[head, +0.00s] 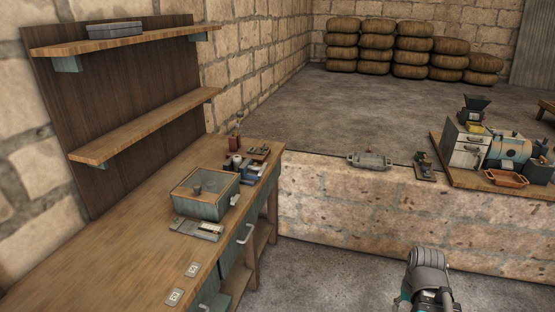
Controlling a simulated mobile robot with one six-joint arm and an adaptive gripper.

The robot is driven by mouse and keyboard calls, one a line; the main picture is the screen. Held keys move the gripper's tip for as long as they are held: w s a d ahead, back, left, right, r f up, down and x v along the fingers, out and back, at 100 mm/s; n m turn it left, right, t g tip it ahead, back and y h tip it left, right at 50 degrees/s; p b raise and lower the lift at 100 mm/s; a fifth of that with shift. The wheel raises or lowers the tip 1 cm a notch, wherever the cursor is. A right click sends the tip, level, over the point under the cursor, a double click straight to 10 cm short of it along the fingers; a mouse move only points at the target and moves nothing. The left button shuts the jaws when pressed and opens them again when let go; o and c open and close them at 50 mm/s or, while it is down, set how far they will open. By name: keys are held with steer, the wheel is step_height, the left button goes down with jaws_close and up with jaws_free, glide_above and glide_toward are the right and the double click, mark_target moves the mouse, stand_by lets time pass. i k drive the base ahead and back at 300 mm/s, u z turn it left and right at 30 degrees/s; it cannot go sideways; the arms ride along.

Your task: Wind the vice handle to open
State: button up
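I cannot pick out the vice or its handle for certain. Another small dark device (425,168) sits on the stone ledge at the right. My gripper (432,300) is at the bottom right, in front of the stone ledge and well apart from both devices. Its fingertips are not clear, so I cannot tell whether it is open or shut.
A board at the right bears a white cabinet (465,148), a blue tank (509,151) and an orange tray (507,179). Shelves (140,127) rise behind the workbench.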

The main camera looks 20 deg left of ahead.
mark_target(261, 170)
steer(key=u, duration=0.05)
steer(key=i, duration=0.75)
steer(key=u, duration=0.7)
steer(key=i, duration=0.8)
steer(key=u, duration=0.5)
